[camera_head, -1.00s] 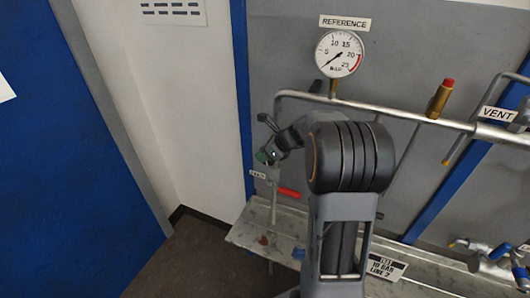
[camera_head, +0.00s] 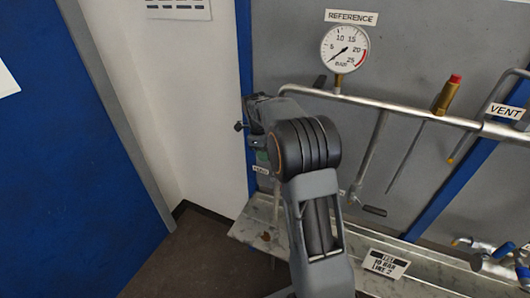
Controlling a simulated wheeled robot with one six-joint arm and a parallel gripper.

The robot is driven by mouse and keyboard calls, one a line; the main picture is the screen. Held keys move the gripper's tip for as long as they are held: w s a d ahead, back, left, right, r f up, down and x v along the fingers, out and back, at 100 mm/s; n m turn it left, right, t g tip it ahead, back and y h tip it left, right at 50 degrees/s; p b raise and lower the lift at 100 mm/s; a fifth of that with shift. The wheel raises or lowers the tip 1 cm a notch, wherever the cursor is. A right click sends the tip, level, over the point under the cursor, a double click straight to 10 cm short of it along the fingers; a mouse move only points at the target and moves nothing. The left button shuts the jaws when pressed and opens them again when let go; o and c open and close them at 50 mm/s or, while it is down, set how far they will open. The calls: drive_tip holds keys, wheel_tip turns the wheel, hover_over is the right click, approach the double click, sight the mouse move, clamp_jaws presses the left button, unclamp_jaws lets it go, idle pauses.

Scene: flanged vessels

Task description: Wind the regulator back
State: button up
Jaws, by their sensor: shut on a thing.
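The regulator's green knob (camera_head: 262,157) shows as a small patch at the left end of the pipework, just above a small white label. My gripper (camera_head: 257,141) is at the knob, reaching down from my bent wrist, and is shut on it. The fingertips are small and partly hidden by my arm, so the exact grip is unclear. The REFERENCE gauge (camera_head: 344,49) is a white dial with a red band at its high end. Its needle points to the lower left, at the low end of the scale.
A grey pipe (camera_head: 390,105) runs right from the regulator side, bearing a brass valve with a red cap (camera_head: 448,95). A black-ended lever (camera_head: 374,210) hangs below. A metal ledge (camera_head: 262,238) lies underneath. A blue door (camera_head: 70,180) and white wall stand left.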

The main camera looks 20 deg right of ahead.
drive_tip(key=g+h, duration=0.1)
drive_tip(key=f+g+h, duration=0.1)
drive_tip(key=g+h, duration=0.2)
drive_tip(key=g, duration=0.1)
drive_tip(key=shift+s+d+f, duration=0.15)
drive_tip(key=shift+s+f, duration=0.05)
drive_tip(key=shift+f, duration=0.15)
drive_tip(key=shift+s+d+f+g+h, duration=0.1)
drive_tip(key=shift+s+d+g+h, duration=0.05)
drive_tip(key=shift+g+h, duration=0.65)
drive_tip(key=shift+s+d+g+h, duration=0.1)
drive_tip(key=shift+g+h, duration=0.7)
drive_tip(key=o, duration=0.6)
drive_tip(key=shift+o, duration=0.2)
